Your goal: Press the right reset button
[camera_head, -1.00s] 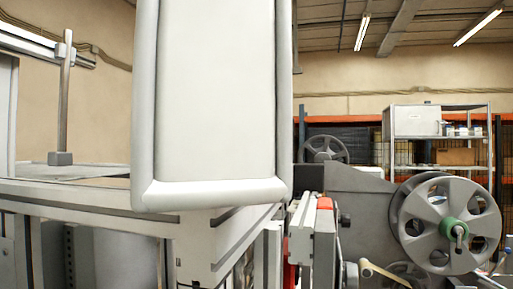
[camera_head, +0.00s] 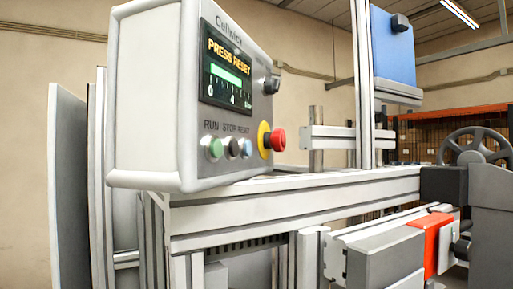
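A grey control box (camera_head: 148,100) with rounded white edges stands at the left of the machine, its front turned to the right. Its screen (camera_head: 228,68) reads "PRESS RESET" above a green bar and a scale. Below it are labels that appear to read RUN, STOP and RESET. Under them sit a green button (camera_head: 213,148), a dark button (camera_head: 231,147) and a blue button (camera_head: 246,148), the blue one under RESET. I see only one such panel, so I cannot tell it is the right one. Neither of my grippers is in view.
A red emergency stop (camera_head: 278,140) on a yellow ring and a black knob (camera_head: 271,86) are at the panel's right edge. An aluminium frame (camera_head: 290,200) runs rightward below. A blue box (camera_head: 396,45) hangs on a post.

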